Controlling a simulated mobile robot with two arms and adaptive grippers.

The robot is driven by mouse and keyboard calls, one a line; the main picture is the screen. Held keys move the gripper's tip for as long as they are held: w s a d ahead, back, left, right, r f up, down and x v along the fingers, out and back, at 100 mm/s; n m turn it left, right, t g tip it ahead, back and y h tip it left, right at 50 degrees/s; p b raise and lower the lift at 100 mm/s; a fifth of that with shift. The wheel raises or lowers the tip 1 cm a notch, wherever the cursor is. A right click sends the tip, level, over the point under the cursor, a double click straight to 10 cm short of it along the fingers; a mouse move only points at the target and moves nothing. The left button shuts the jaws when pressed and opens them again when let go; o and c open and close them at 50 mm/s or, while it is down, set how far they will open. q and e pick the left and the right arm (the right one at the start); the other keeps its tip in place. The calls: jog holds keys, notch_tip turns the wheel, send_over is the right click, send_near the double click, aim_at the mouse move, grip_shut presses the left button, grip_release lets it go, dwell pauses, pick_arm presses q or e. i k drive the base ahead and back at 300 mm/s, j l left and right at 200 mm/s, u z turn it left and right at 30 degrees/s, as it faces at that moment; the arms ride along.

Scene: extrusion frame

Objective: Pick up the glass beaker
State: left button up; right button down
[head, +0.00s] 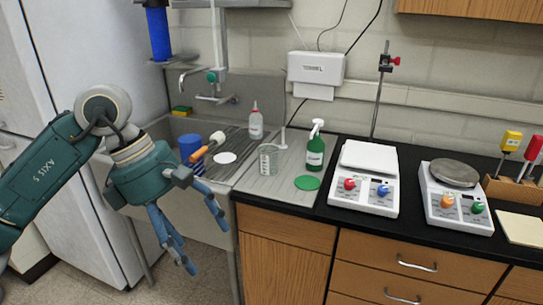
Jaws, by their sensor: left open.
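The glass beaker (268,159) is a small clear cup standing upright on the drainboard to the right of the sink. It is left of the green spray bottle. My left gripper (207,250) is in front of the sink, below the counter edge and to the left of the beaker. Its blue fingers point down and are open and empty, well apart from the beaker. My right gripper is not in view.
A green spray bottle (315,152), a green disc (307,183) and a white squeeze bottle (255,123) stand or lie near the beaker. A white scale (368,160) and a hotplate-like device (455,200) are on the black counter to the right. A blue cup (190,148) is in the sink.

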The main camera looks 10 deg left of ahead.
aim_at(268, 160)
jog(key=i, duration=1.7)
